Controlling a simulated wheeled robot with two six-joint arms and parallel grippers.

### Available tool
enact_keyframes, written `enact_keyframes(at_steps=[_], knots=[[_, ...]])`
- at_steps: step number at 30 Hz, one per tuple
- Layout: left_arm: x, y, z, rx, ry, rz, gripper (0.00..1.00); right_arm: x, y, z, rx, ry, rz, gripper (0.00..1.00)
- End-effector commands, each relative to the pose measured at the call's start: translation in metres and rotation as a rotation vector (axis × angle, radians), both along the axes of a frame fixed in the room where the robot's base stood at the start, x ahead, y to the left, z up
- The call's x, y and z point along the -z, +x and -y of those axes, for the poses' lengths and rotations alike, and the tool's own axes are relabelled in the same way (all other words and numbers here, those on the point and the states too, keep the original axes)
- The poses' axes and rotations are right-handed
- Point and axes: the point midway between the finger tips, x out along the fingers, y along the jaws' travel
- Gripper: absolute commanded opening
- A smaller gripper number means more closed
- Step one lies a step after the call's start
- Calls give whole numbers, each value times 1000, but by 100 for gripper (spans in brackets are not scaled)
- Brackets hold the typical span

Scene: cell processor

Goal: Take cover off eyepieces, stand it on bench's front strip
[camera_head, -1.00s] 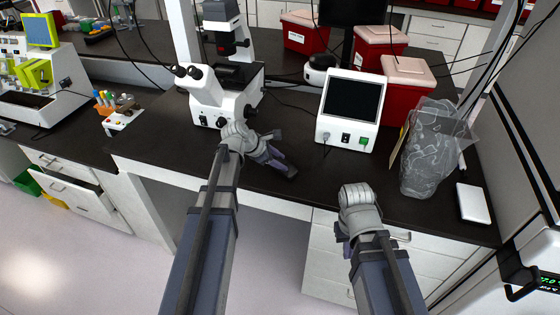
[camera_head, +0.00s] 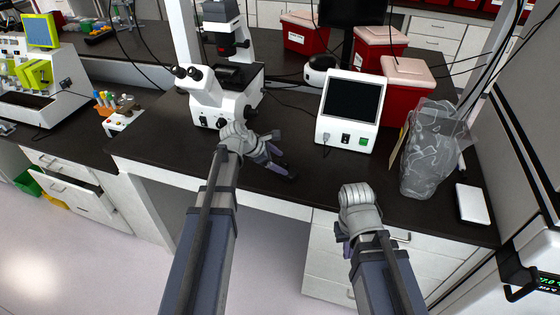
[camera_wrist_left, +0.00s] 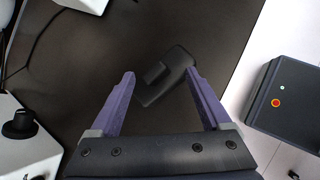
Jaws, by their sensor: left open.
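The white microscope (camera_head: 208,95) stands on the dark bench, and its two dark eyepieces (camera_head: 187,71) show bare at the upper left of it. A small black piece with a raised block, which looks like the cover (camera_wrist_left: 165,77), is on the bench in the left wrist view. I cannot tell whether it stands or lies. My left gripper (camera_head: 285,156) is open over the bench right of the microscope. In the left wrist view its purple fingers (camera_wrist_left: 160,75) are apart, either side of the black piece. My right gripper (camera_head: 343,236) is at the bench's front edge, its fingers mostly hidden.
A white box with a dark screen (camera_head: 351,100) stands right of the microscope. A clear bag (camera_head: 428,155) and a white flat box (camera_head: 473,204) are further right. Red bins (camera_head: 405,95) stand behind. The dark bench top (camera_head: 300,190) is clear near its front edge.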

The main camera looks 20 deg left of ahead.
Motion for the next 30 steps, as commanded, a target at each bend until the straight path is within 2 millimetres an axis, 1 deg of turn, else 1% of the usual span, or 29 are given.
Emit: enact_keyframes(at_steps=[1, 12, 15, 19, 30], knots=[[-7, -2, -2, -1, 0, 0, 81, -7, 0, 0, 0, 0, 0, 0], [-48, -26, -25, -2, 0, -1, 81, -48, 0, 0, -1, 0, 0, 0], [-55, -31, -30, -2, 1, 0, 81, -55, 0, 0, -1, 0, 0, 0], [-57, -33, -33, -1, 0, 1, 81, -57, 0, 0, -1, 0, 0, 0], [-56, -33, -32, 0, 0, 0, 81, -56, 0, 0, -1, 0, 0, 0]])
